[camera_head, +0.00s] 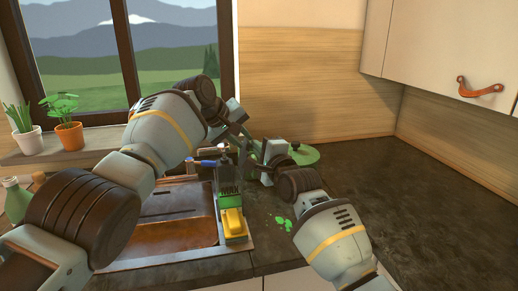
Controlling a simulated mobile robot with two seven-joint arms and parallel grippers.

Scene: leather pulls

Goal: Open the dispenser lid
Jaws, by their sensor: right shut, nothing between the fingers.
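A round green lid-like disc (305,154) with a small dark knob shows behind my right gripper, on the counter behind the sink. I cannot tell whether it is the dispenser's lid, or whether it is open; the body below is mostly hidden by my arms. My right gripper (262,160) is shut and empty, just left of the disc. My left gripper (236,122) is above and left of it, near a green part (250,142). Its fingertips are too small and overlapped to show whether it is open or holds anything.
Green bits (283,222) lie on the counter. Potted plants (68,133) stand on the sill. The counter at right (420,185) is clear.

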